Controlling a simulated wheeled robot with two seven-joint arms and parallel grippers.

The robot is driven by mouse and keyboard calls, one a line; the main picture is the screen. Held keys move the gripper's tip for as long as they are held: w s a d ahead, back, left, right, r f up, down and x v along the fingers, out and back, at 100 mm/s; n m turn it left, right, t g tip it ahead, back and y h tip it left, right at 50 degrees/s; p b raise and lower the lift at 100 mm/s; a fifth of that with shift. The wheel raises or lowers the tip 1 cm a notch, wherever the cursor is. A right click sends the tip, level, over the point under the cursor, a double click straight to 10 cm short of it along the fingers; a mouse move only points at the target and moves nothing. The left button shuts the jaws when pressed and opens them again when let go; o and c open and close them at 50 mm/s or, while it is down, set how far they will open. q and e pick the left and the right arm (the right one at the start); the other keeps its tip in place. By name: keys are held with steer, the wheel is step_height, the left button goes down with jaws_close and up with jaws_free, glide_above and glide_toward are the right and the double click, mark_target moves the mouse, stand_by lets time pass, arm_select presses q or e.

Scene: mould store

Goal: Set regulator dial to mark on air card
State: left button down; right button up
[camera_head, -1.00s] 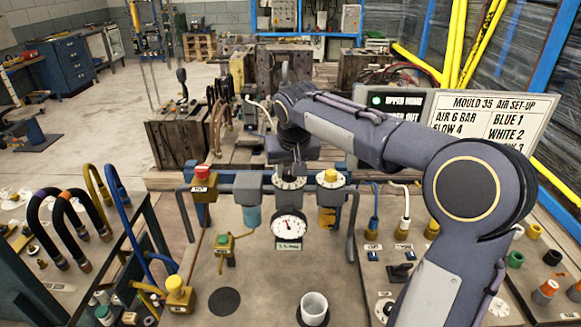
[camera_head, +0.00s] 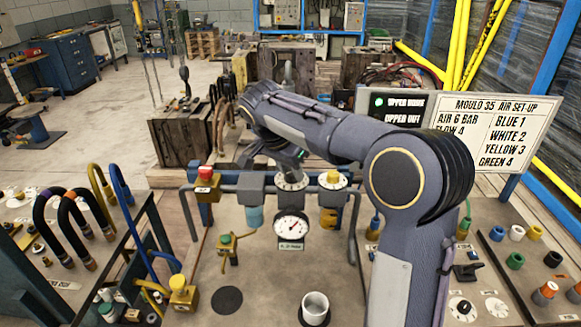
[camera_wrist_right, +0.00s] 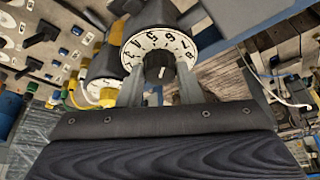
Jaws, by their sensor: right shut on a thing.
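The regulator dial (camera_head: 292,183) is a white numbered ring with a black knob, above the round pressure gauge (camera_head: 290,228). My right gripper (camera_head: 291,163) is at this dial, partly hidden by its own wrist. In the right wrist view the fingers (camera_wrist_right: 160,88) are shut on the black knob (camera_wrist_right: 158,66), one at each side, in front of the numbered ring (camera_wrist_right: 160,45). The gauge needle points to the upper right; its small label is too blurred to read surely. The air card (camera_head: 490,132) reads AIR 6 BAR and FLOW 4. My left gripper is not in view.
A second dial with a yellow knob (camera_head: 332,180) stands close right of the regulator. A red-topped yellow valve (camera_head: 206,183) is on its left. A white cup (camera_head: 315,307) stands on the panel's front. My right arm covers part of the right panel.

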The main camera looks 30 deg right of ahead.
steer(key=shift+m, duration=0.6)
steer(key=shift+g, duration=0.3)
steer(key=o, duration=1)
steer(key=v, duration=0.7)
steer(key=shift+a+r, duration=0.2)
steer(key=shift+r, duration=0.15)
